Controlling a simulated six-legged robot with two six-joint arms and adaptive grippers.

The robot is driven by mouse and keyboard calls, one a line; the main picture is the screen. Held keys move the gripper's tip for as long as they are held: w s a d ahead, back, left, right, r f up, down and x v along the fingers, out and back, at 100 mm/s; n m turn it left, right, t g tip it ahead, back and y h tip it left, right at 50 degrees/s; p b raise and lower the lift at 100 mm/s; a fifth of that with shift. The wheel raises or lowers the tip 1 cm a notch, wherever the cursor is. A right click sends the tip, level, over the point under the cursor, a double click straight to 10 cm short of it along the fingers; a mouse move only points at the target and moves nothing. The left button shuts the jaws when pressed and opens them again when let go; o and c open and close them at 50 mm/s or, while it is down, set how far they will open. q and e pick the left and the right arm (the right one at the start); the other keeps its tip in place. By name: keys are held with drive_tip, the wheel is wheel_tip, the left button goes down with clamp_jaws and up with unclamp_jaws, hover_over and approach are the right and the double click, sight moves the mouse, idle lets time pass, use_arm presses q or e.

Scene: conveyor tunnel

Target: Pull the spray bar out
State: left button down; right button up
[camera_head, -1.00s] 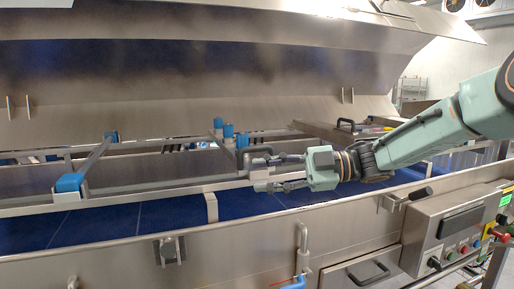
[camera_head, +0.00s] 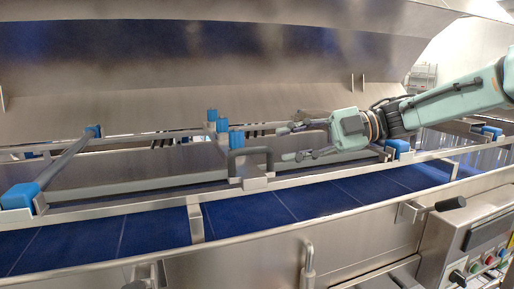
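A bar unit with a dark U-shaped handle (camera_head: 250,158) lies across the conveyor frame in the middle, and I take it for the spray bar. Several blue caps (camera_head: 222,124) stand on it behind the handle. My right gripper (camera_head: 287,144) comes in from the right. Its two fingers are spread, with nothing seen between them, just to the right of the handle and apart from it in the picture. How far it is in depth I cannot tell. My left gripper is not in view.
A grey rod with blue end blocks (camera_head: 65,160) spans the frame at left. The raised steel hood (camera_head: 200,65) is behind. A control panel (camera_head: 480,245) stands at lower right.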

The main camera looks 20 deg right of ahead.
sight(261, 149)
drive_tip(key=x, duration=0.6)
drive_tip(key=shift+s+a+r+p, duration=0.1)
drive_tip(key=shift+a+p, duration=0.2)
drive_tip(key=shift+a, duration=0.15)
drive_tip(key=shift+a+f, duration=0.2)
drive_tip(key=shift+a, duration=0.45)
drive_tip(key=shift+r, duration=0.1)
drive_tip(key=shift+c, duration=0.3)
drive_tip(key=shift+w+d, duration=0.1)
drive_tip(key=shift+w, duration=0.15)
drive_tip(key=c, duration=0.4)
drive_tip(key=shift+s, duration=0.1)
clamp_jaws()
